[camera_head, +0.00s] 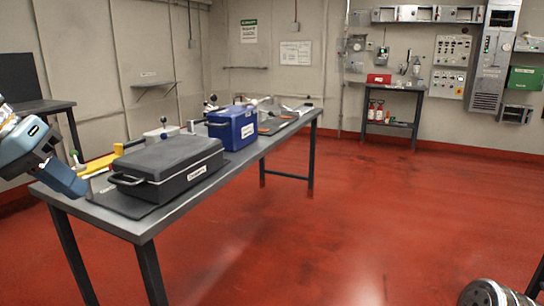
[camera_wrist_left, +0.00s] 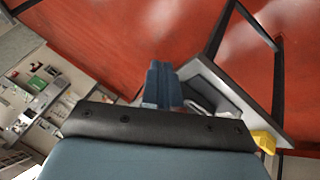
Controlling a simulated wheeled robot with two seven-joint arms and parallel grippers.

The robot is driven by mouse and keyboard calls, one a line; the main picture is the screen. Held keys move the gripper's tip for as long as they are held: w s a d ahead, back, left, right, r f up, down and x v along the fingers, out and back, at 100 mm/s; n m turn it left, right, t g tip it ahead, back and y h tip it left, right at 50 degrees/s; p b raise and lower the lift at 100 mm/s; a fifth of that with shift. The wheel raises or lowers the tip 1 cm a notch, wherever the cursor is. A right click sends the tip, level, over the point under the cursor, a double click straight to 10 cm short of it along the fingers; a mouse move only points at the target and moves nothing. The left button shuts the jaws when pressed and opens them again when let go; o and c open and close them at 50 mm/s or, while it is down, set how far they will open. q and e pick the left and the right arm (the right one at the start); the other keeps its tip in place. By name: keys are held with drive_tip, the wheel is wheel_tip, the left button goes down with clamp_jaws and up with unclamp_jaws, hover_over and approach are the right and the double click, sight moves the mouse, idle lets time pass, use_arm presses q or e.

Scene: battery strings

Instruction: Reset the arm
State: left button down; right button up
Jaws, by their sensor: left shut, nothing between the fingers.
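My left arm comes in from the left edge of the head view. Its gripper (camera_head: 68,182) hangs beside the near left corner of the long table (camera_head: 160,216), apart from the things on it. In the left wrist view the two blue fingers (camera_wrist_left: 160,84) are together, with nothing between them. My right gripper does not show in either view.
A black case (camera_head: 168,165) and a blue box (camera_head: 233,127) stand on the table. A shelf table (camera_head: 390,125) with red bottles stands at the back wall.

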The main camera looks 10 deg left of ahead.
use_arm(q)
drive_tip(key=w+d+f+g, duration=0.1)
drive_tip(key=w+d+f, duration=0.1)
drive_tip(key=w+f, duration=0.55)
drive_tip(key=w+d+f, duration=0.3)
drive_tip(key=w+f, duration=0.3)
drive_tip(key=f, duration=0.3)
drive_tip(key=w+d+f+g, duration=0.1)
drive_tip(key=d+f, duration=0.2)
drive_tip(key=f, duration=0.7)
drive_tip(key=w+d+f, duration=0.1)
drive_tip(key=d+f, duration=0.2)
drive_tip(key=f, duration=0.7)
drive_tip(key=w+d+f+g, duration=0.1)
drive_tip(key=d+f, duration=0.3)
drive_tip(key=f, duration=0.6)
drive_tip(key=s+d+f, duration=0.5)
drive_tip(key=s+f, duration=0.5)
drive_tip(key=s, duration=0.1)
drive_tip(key=s+d+f+g, duration=0.1)
drive_tip(key=s+d+f, duration=0.5)
drive_tip(key=s+f, duration=0.4)
drive_tip(key=shift+s+d+f+n+g, duration=0.2)
drive_tip(key=shift+s+d+n+g, duration=0.1)
drive_tip(key=shift+s, duration=0.3)
